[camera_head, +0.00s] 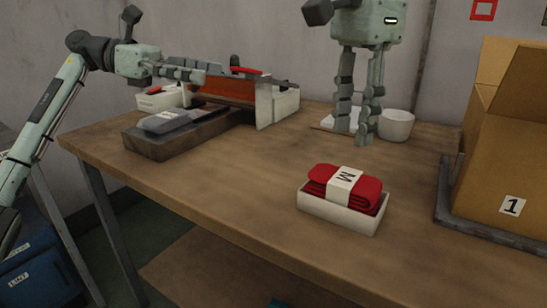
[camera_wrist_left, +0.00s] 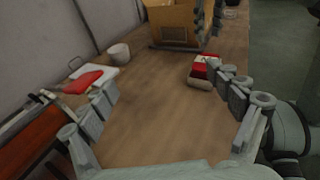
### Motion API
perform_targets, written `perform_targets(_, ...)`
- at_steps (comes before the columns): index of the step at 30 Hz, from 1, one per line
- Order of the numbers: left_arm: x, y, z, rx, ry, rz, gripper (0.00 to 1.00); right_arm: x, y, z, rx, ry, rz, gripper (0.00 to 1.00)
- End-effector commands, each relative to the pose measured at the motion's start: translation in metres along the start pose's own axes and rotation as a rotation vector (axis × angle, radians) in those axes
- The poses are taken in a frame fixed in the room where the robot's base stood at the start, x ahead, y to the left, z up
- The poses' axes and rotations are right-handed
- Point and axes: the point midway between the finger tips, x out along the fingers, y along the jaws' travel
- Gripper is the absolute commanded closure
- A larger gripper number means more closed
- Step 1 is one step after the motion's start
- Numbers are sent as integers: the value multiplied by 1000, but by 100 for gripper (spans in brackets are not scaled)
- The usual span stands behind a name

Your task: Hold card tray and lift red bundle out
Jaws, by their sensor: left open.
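The white card tray (camera_head: 338,214) stands on the table's front right part, with the red bundle (camera_head: 369,192) inside, rising above the rim. A white band marked "M" wraps the bundle. The left wrist view also shows the red bundle (camera_wrist_left: 196,70) in the card tray (camera_wrist_left: 199,84), partly behind a finger. My left gripper (camera_head: 203,77) is open at the back left, beside the press and far from the tray. My right gripper (camera_head: 354,135) points down behind the tray, apart from it. Its fingers stand apart with nothing visible between them.
A press with a red handle (camera_head: 246,70) stands at the back left, beside a dark block (camera_head: 158,150) bearing grey fabric. A white bowl (camera_head: 396,125) is behind the tray. A cardboard box (camera_head: 487,160) marked "1" stands right. The table's middle is clear.

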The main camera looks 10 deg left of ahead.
Motion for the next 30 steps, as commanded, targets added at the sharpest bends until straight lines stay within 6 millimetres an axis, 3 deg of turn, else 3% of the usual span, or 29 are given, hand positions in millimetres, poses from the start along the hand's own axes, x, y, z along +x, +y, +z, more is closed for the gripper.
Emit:
perform_targets(1, 36, -2, -25, 10, 39, -83, 10, 0, 0, 0, -1, 0, -1, 66)
perform_targets(3, 66, -11, -47, 53, 87, -174, 10, 0, 0, 0, -1, 0, -1, 66)
perform_targets(9, 127, -37, -94, 161, 179, -397, 10, -1, 0, 0, -1, 0, -1, 66)
perform_targets(15, 150, -52, -114, 209, 212, -500, 10, 0, 0, 0, -1, 0, -1, 66)
perform_targets(30, 207, -84, -133, 212, 213, -508, 10, 0, 0, 0, -1, 0, -1, 66)
